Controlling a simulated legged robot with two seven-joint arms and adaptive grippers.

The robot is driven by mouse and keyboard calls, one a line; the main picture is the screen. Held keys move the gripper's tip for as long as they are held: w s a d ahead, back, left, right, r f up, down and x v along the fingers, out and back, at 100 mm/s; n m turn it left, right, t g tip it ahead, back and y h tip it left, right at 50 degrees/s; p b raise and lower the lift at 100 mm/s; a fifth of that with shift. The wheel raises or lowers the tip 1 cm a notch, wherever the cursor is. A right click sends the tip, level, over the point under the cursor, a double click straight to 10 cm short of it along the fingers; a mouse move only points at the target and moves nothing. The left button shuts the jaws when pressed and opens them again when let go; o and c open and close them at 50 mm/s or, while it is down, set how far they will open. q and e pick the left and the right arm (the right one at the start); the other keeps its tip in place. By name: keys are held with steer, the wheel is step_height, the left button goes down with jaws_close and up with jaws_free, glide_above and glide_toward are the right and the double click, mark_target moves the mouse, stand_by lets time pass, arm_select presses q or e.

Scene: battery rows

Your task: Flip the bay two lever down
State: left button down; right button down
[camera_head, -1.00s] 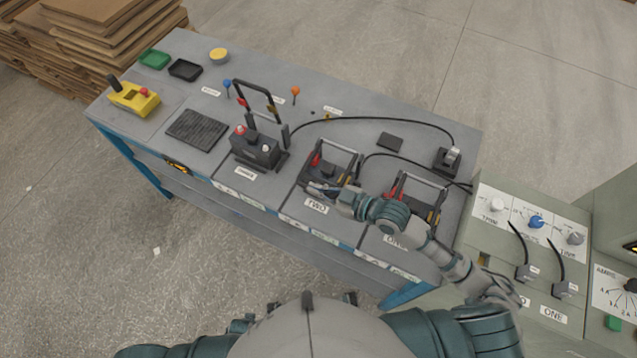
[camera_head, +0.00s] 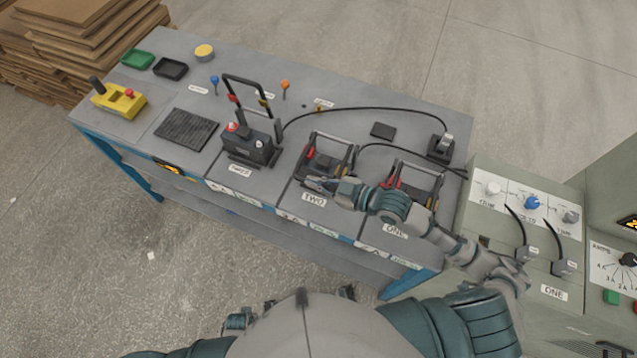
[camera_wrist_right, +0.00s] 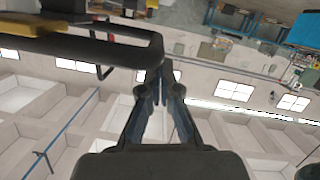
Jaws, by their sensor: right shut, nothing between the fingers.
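The bay two lever (camera_head: 332,136) is a dark U-shaped bar with grey side arms over the bay two battery. It sits low and leans back, unlike the upright bay three lever (camera_head: 246,82). My right gripper (camera_head: 308,183) is shut and empty at the front of bay two, just above that label. In the right wrist view, the closed fingers (camera_wrist_right: 161,76) are close to the rounded corner of a dark bar (camera_wrist_right: 110,49); contact cannot be told. My left gripper is not visible.
The bay one lever (camera_head: 420,166) is low, beside my right forearm. Black cables run to a connector (camera_head: 440,148) at the bench's right. A grey control cabinet (camera_head: 480,210) stands at right. A yellow device (camera_head: 120,101) and black mat (camera_head: 187,129) lie at left.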

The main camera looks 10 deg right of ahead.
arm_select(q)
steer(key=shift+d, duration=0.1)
arm_select(e)
step_height(320, 180, up, 9)
steer(key=d, duration=0.1)
stand_by(0.4)
